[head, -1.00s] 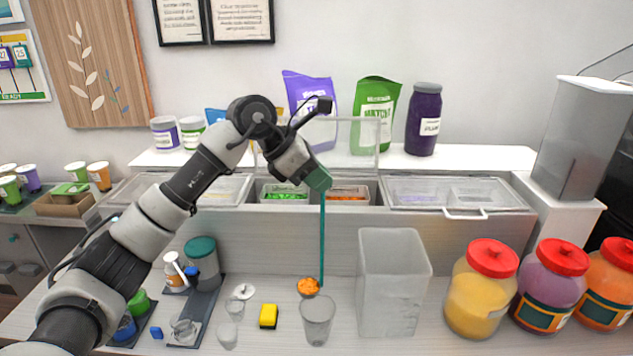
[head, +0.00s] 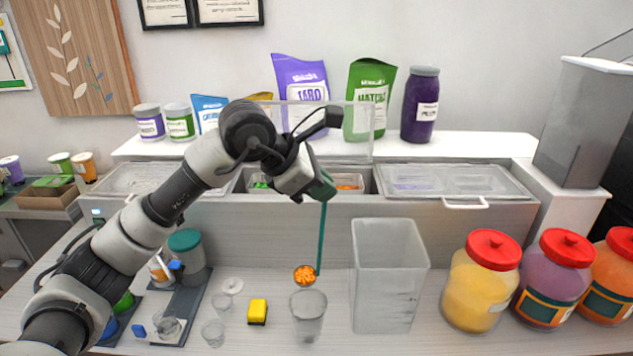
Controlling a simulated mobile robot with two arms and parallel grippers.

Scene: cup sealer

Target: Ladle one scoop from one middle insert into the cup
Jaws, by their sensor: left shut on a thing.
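My left gripper (head: 323,190) is shut on the top of a long teal ladle (head: 322,240), which hangs down nearly upright. The ladle's bowl holds orange pieces (head: 304,275). The bowl is just above and behind the rim of a clear empty-looking cup (head: 308,318) on the counter. Two middle inserts sit in the open well behind: one with green contents (head: 261,184), partly hidden by my arm, and one with orange contents (head: 348,185), partly hidden by my gripper. My right gripper is not in view.
A clear square bin (head: 388,280) stands right of the cup. Red-lidded jars (head: 483,285) stand farther right. A yellow sponge (head: 258,311), small clear cups (head: 213,333) and a teal-lidded container (head: 188,262) are to the left.

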